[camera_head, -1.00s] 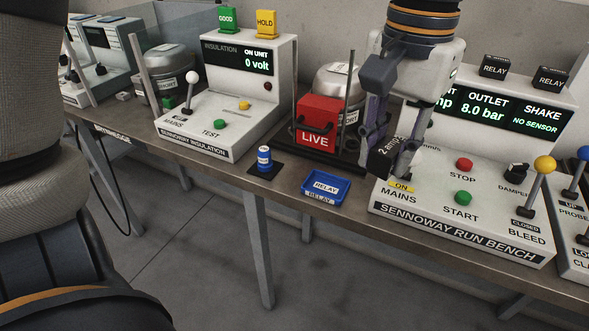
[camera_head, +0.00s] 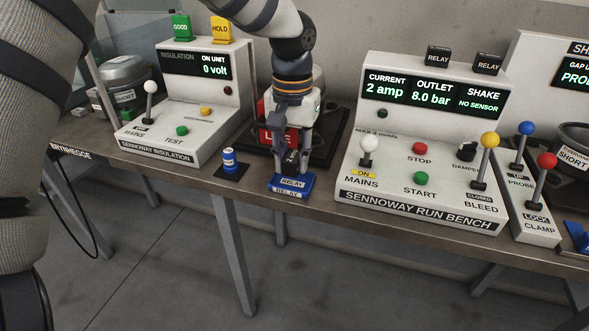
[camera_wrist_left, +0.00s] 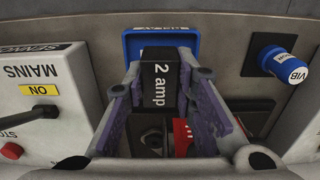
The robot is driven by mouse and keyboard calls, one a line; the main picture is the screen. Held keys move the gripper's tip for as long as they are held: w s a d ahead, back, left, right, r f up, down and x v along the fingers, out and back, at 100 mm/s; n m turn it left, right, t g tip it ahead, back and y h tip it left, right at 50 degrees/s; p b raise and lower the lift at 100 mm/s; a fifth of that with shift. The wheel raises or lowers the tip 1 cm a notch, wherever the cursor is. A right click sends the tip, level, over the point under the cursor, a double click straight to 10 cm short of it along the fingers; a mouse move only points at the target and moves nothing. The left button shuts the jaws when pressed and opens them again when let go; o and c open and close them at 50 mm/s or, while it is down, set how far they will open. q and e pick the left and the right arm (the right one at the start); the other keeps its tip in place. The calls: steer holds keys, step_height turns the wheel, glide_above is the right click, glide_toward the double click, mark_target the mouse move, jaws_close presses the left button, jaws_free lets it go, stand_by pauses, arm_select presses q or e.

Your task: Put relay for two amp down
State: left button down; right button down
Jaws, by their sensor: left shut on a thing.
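The black relay marked "2 amp" (camera_wrist_left: 160,85) is held between the fingers of my left gripper (camera_wrist_left: 163,92). In the head view my left gripper (camera_head: 291,168) points down over the small blue tray labelled RELAY (camera_head: 291,193), its fingertips at the back of the tray. The tray also shows in the wrist view (camera_wrist_left: 132,42), just beyond the relay's end. I cannot tell whether the relay touches the tray floor. Two other black relays (camera_head: 438,56) (camera_head: 488,64) stand on top of the run bench (camera_head: 425,208). My right gripper is not in view.
A blue cylinder marked VIB (camera_head: 229,160) stands on a dark pad left of the tray. A red LIVE box (camera_head: 268,136) is behind the gripper. The insulation unit (camera_head: 160,150) is at left. The run bench levers (camera_head: 368,150) stand at right.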

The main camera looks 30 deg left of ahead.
mark_target(292, 171)
arm_select(q)
step_height(292, 171, down, 3)
steer(key=shift+a+f, duration=0.1)
steer(key=shift+f, duration=0.05)
steer(key=shift+f, duration=0.1)
steer(key=c, duration=1.6)
jaws_free()
step_height(292, 171, up, 12)
steer(key=shift+r, duration=0.15)
